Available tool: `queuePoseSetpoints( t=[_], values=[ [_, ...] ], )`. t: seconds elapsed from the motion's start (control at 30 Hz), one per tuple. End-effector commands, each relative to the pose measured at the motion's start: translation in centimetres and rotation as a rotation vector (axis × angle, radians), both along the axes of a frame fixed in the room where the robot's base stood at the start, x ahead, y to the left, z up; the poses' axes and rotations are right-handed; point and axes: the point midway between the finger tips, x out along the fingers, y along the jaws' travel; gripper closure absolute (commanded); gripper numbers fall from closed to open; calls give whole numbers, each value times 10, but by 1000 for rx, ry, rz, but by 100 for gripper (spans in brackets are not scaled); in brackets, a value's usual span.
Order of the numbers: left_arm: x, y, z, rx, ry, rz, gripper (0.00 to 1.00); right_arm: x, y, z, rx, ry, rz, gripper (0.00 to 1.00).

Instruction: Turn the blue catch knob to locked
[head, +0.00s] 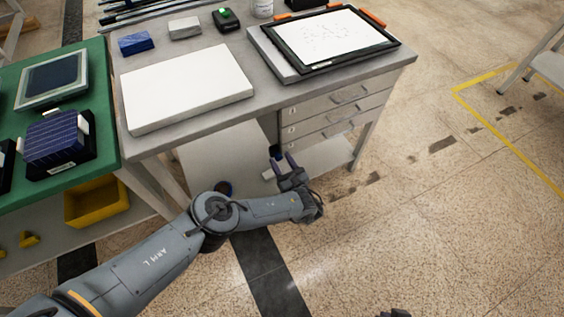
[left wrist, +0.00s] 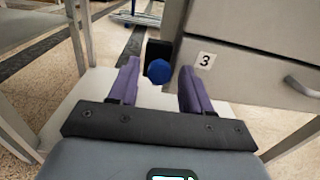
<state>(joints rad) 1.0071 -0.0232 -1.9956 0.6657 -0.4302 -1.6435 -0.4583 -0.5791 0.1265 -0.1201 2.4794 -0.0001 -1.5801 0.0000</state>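The round blue catch knob (left wrist: 158,71) shows in the left wrist view on a dark catch block (left wrist: 156,50), left of the drawer front labelled 3 (left wrist: 240,60). In the head view the knob (head: 277,153) is small, under the workbench's left drawer edge. My left gripper (head: 281,162) reaches toward it from the front. In the left wrist view its purple fingers (left wrist: 158,85) are open, with the knob seen between their tips and a gap on each side. Whether the tips reach past the knob's face is unclear. I cannot read the knob's turn. My right gripper is not clearly seen.
The grey workbench (head: 185,125) stands over the knob, with drawers (head: 335,110) at its right and a low shelf (head: 215,160) beneath. A white slab (head: 188,85) and a framed board (head: 325,40) lie on top. A green table (head: 105,170) stands left. Open floor lies right.

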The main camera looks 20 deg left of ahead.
Motion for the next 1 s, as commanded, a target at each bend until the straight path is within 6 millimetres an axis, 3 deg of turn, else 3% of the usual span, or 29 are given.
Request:
queuePoseSetpoints(
  t=[0.03, 0.3, 0.67, 1.0],
  values=[
    [0, 0, 0, 0, 0, 0, 60, 0, 0, 0, 0, 0, 0, 100],
    [0, 0, 0, 0, 0, 0, 100, 0, 1, 0, 4, 1, -3, 100],
    [-1, 0, 0, -41, -41, 0, 100, 0, 2, 1, 11, 1, -7, 100],
    [-1, 0, -1, -208, -216, 0, 100, 0, 2, 4, 9, 0, -6, 100]
  ],
)
